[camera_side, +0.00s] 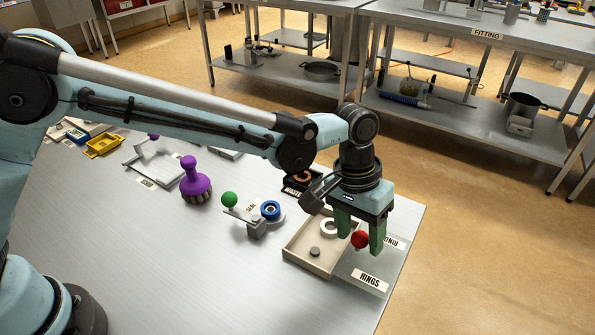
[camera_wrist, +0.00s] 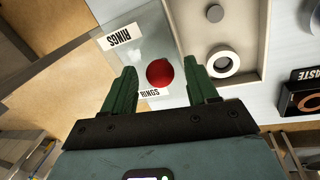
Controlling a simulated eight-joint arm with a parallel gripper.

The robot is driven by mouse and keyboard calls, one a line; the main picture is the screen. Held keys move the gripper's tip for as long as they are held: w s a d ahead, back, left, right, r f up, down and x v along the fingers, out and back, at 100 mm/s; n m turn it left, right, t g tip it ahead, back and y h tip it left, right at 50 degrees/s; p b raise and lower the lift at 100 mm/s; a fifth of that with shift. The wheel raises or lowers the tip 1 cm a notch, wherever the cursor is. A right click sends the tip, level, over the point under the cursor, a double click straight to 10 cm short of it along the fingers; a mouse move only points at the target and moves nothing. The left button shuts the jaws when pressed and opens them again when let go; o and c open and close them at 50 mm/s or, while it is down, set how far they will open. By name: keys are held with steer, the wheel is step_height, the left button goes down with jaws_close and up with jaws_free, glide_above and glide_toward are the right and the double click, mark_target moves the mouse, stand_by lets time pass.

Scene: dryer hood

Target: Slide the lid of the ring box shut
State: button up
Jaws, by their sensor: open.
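The ring box (camera_side: 305,248) is a shallow beige tray near the table's right corner. Its open part shows a white ring (camera_side: 329,227) and a small grey disc (camera_side: 315,252). In the wrist view the box (camera_wrist: 240,22) lies right of a clear, greyish lid (camera_wrist: 152,42), which sits off the open part. A red ball knob (camera_wrist: 160,73) stands on the lid. My gripper (camera_side: 359,247) is open, with its green fingers on either side of the red knob. The knob is apart from both fingers in the wrist view; contact in the side view is unclear.
A RINGS label (camera_side: 370,280) lies beside the box at the table edge. A dark WASTE bin (camera_wrist: 300,98) stands behind the box. A green-knobbed fixture (camera_side: 243,217), a blue ring (camera_side: 270,210) and a purple brush (camera_side: 195,182) stand to the left. Bare table lies in front.

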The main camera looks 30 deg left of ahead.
steer(key=shift+c, duration=0.3)
jaws_close()
steer(key=shift+a, duration=0.1)
steer(key=a, duration=1)
steer(key=shift+a, duration=0.15)
jaws_free()
steer(key=shift+o, duration=0.3)
